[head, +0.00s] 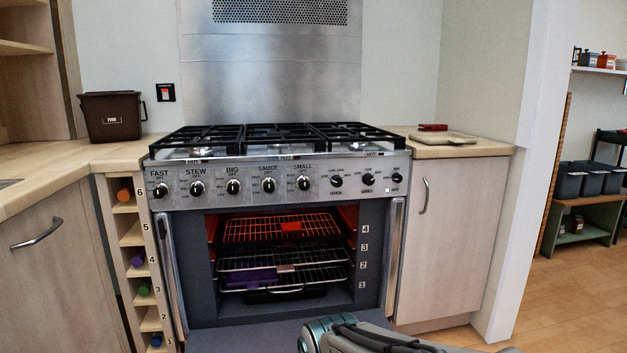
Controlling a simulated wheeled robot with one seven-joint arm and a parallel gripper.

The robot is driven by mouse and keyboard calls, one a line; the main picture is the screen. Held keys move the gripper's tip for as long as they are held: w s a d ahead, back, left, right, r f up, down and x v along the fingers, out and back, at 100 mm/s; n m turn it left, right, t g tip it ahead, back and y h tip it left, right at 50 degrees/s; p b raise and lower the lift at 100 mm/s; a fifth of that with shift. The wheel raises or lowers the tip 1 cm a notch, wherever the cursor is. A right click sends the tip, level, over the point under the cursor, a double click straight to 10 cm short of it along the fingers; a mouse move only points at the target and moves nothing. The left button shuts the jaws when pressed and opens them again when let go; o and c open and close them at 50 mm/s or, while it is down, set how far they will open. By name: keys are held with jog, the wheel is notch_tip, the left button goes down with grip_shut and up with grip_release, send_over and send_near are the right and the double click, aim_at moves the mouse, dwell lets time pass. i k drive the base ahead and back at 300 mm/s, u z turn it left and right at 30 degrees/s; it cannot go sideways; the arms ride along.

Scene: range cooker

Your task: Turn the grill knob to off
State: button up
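The grill knob (368,179) is a small black knob on the right part of the range cooker's steel front panel, with small lettering below it that seems to read "grill". It sits between the black oven knob (336,181) and another black knob (397,178) at the panel's right end. Its exact pointer angle is too small to read. The upper oven cavity glows orange-red around the top rack (270,228). Part of my arm shows at the bottom centre-right, low in front of the cooker and away from the knobs. My gripper is not in view.
The oven door (255,336) is folded down open in front of the cavity. Several burner knobs line the panel's left. A purple item (250,277) lies on a lower rack. A cupboard (455,245) stands to the right, with open floor (560,305) beyond.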

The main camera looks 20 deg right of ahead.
aim_at(368, 179)
jog(key=i, duration=0.35)
jog(key=z, duration=1.45)
